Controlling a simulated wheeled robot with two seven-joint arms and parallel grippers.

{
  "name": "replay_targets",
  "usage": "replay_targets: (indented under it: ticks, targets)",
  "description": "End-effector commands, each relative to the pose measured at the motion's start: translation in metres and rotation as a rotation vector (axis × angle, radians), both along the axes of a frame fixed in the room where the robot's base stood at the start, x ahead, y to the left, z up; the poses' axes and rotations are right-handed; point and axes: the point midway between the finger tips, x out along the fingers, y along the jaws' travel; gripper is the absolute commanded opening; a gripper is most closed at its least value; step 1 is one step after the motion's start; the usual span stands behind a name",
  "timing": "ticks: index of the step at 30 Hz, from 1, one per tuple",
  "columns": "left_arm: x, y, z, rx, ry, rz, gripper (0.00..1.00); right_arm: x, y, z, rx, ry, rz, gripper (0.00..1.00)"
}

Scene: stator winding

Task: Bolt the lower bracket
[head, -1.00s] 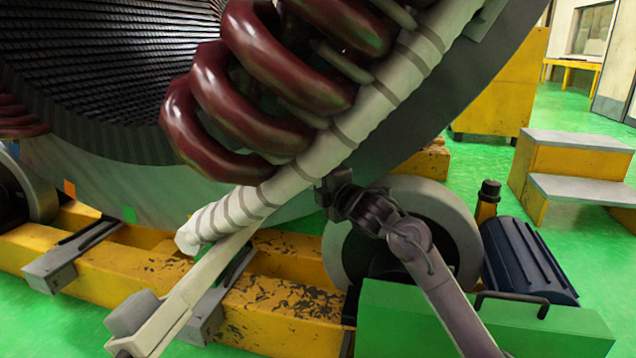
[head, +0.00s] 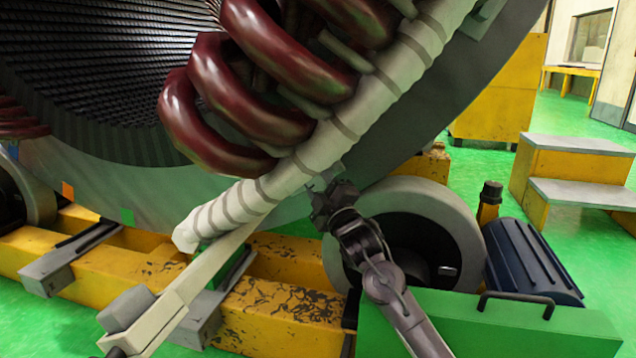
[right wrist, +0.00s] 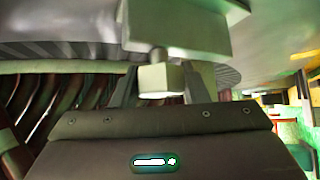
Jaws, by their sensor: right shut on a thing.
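My right gripper (head: 322,192) is raised against the lower right of the pale wrapped ring (head: 345,130), beside the stator's grey face. In the right wrist view, its fingers (right wrist: 160,82) are shut on a small pale, square-ended block (right wrist: 160,79), which looks like a bolt head. The block meets the underside of a larger grey-green block (right wrist: 185,28), which looks like the lower bracket. I cannot tell whether the bolt is seated in it. In the head view, the gripper's tip and the ring mostly hide this spot. My left gripper is not in view.
Dark red coils (head: 235,110) hang close above the gripper. A grey roller wheel (head: 440,225) and a green box (head: 490,325) with a handle stand below and right. A pale bar (head: 165,305) runs up from the lower left. Yellow steps (head: 570,165) stand on open green floor.

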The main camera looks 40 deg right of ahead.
Motion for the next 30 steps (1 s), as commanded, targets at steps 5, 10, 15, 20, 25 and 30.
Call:
replay_targets:
  ticks: [5,10,15,20,25,30]
  targets:
    - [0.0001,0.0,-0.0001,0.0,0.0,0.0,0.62,0.0003,0.0003,-0.0017,0.016,-0.014,0.001,0.18]
    - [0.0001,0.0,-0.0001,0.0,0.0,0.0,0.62,0.0003,0.0003,-0.0017,0.018,-0.015,0.001,0.18]
    - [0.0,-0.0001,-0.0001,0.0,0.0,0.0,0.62,0.0003,0.0003,-0.0018,0.017,-0.015,0.001,0.18]
    - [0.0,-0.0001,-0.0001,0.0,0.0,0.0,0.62,0.0002,0.0003,-0.0014,0.017,-0.015,0.001,0.6]
    - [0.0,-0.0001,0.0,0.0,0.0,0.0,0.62,0.0002,0.0002,-0.0008,0.016,-0.016,0.001,0.62]
    - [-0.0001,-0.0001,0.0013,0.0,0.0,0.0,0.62,-0.0012,0.0004,-0.0008,0.016,-0.016,0.001,0.62]
